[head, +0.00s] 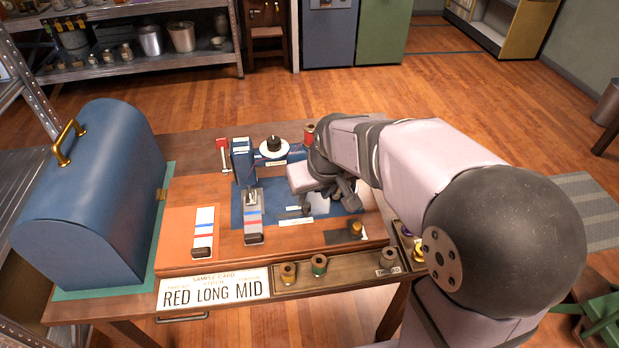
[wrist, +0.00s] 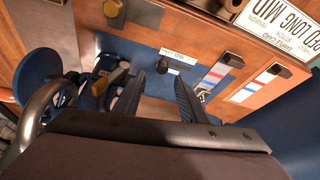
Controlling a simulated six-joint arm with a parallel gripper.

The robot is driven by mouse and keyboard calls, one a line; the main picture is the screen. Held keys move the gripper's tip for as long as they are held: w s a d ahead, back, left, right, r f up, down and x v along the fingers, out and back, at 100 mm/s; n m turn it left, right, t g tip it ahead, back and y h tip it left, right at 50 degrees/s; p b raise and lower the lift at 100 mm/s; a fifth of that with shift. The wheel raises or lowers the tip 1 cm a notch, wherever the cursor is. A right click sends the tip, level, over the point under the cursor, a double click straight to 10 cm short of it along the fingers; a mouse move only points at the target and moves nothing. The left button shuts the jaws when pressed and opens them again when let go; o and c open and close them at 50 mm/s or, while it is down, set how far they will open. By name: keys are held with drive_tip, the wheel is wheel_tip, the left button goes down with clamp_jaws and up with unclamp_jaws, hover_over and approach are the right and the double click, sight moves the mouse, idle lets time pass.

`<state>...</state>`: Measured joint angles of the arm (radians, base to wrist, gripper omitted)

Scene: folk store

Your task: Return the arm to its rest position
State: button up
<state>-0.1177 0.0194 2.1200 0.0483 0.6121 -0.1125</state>
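My arm reaches in from the right over the work table, and my gripper (head: 335,196) is above the blue plate of the board, at the middle right. Its fingers are partly hidden by the wrist in the head view. In the wrist view my gripper (wrist: 158,98) shows two dark fingers with a clear gap and nothing held between them. Beyond the fingers are the blue plate (wrist: 140,50) and a small dark knob (wrist: 162,66). The knob also shows in the head view (head: 306,208).
A blue domed case (head: 90,190) stands on the left. A blue machine (head: 242,165) with a white dial (head: 273,148) and a red spool (head: 308,133) rise close to my wrist. Striped samples (head: 204,230) lie on the board.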

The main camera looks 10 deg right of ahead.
drive_tip(key=s+f+g, duration=0.1)
drive_tip(key=s, duration=0.2)
drive_tip(key=s+d+f+g, duration=0.1)
drive_tip(key=s+f, duration=0.1)
drive_tip(key=s, duration=0.1)
drive_tip(key=s+f+m+g+p, duration=0.1)
drive_tip(key=s+f, duration=0.1)
drive_tip(key=s, duration=0.1)
drive_tip(key=shift+s+d+f+h, duration=0.2)
drive_tip(key=shift+s+d+h, duration=0.1)
drive_tip(key=shift+s+d, duration=0.05)
drive_tip(key=s+d+r+g+p, duration=0.2)
drive_tip(key=s+r+p, duration=0.2)
drive_tip(key=s+p, duration=0.35)
wheel_tip(320, 180, up, 8)
drive_tip(key=s+d+m+p, duration=0.1)
drive_tip(key=p, duration=0.5)
drive_tip(key=shift+s+d+t+p, duration=0.25)
drive_tip(key=shift+d+t+p, duration=0.05)
drive_tip(key=shift+d, duration=0.1)
